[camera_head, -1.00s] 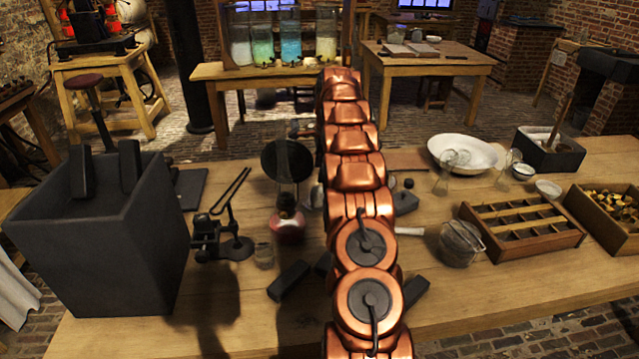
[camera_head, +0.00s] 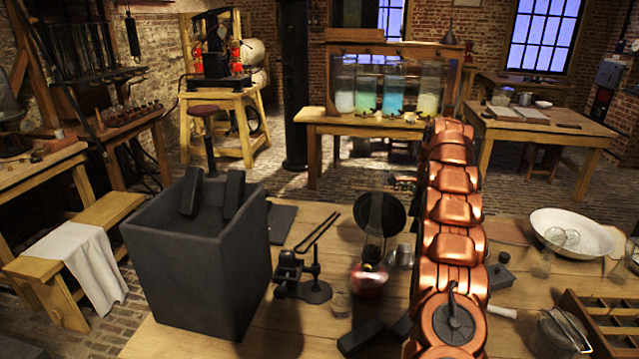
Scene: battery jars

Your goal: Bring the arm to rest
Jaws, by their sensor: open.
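My copper-coloured arm (camera_head: 455,215) rises from the bottom of the view and stretches forward over the workbench (camera_head: 200,338). Its links show from behind and line up almost straight. My gripper does not show; no fingers can be made out at the arm's far end. Glass battery jars (camera_head: 391,92) with pale, green and blue liquid stand in a row in a wooden frame on the back table (camera_head: 340,121), beyond the arm's far end.
A small clamp stand (camera_head: 300,285), a red-based lamp (camera_head: 370,275) and dark blocks (camera_head: 362,337) lie close left of my arm. A white bowl (camera_head: 572,233) and compartment tray (camera_head: 615,325) are right.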

